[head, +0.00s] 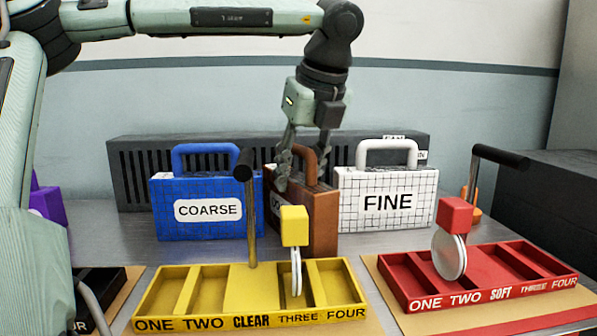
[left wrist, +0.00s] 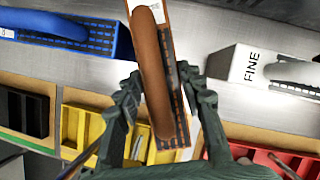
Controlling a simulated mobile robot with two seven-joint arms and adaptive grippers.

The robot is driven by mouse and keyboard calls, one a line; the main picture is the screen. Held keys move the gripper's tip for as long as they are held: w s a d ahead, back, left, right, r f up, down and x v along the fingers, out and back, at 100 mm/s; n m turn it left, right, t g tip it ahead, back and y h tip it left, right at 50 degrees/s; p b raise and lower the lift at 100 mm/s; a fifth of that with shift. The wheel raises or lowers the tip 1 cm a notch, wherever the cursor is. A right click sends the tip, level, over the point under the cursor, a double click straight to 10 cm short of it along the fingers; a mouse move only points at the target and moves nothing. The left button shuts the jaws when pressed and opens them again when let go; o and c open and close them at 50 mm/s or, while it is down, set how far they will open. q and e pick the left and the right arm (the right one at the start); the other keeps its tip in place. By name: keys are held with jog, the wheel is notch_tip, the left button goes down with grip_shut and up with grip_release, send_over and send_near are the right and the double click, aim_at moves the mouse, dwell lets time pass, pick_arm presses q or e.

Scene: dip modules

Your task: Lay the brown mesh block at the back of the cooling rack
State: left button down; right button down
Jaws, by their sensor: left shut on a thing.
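The brown mesh block (head: 318,222), with an arched handle, is upright between the blue COARSE block (head: 208,225) and the white FINE block (head: 385,205), turned at an angle to them. My left gripper (head: 302,172) points down from above and is shut on the brown block's handle. In the left wrist view the brown handle (left wrist: 152,75) runs between the fingers (left wrist: 163,88). I cannot tell whether the block touches the table. A long dark slatted unit (head: 130,160) stands behind the blocks; I cannot tell whether it is the cooling rack. My right gripper is not in view.
A yellow tray (head: 240,280) and a red tray (head: 400,285) with labelled compartments stand in front, with upright dark-topped posts (head: 250,215) near them. A dark box (head: 545,200) is at the right. A purple thing (head: 48,205) shows at the left.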

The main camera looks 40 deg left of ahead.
aim_at(313, 150)
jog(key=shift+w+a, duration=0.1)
pick_arm(q)
jog(key=c, duration=1)
grip_release()
jog(key=shift+o, duration=0.2)
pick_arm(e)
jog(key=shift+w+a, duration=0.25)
pick_arm(q)
jog(key=v, duration=1.1)
jog(key=shift+p, duration=0.3)
jog(key=shift+d+r, duration=0.2)
jog(key=shift+r, duration=0.3)
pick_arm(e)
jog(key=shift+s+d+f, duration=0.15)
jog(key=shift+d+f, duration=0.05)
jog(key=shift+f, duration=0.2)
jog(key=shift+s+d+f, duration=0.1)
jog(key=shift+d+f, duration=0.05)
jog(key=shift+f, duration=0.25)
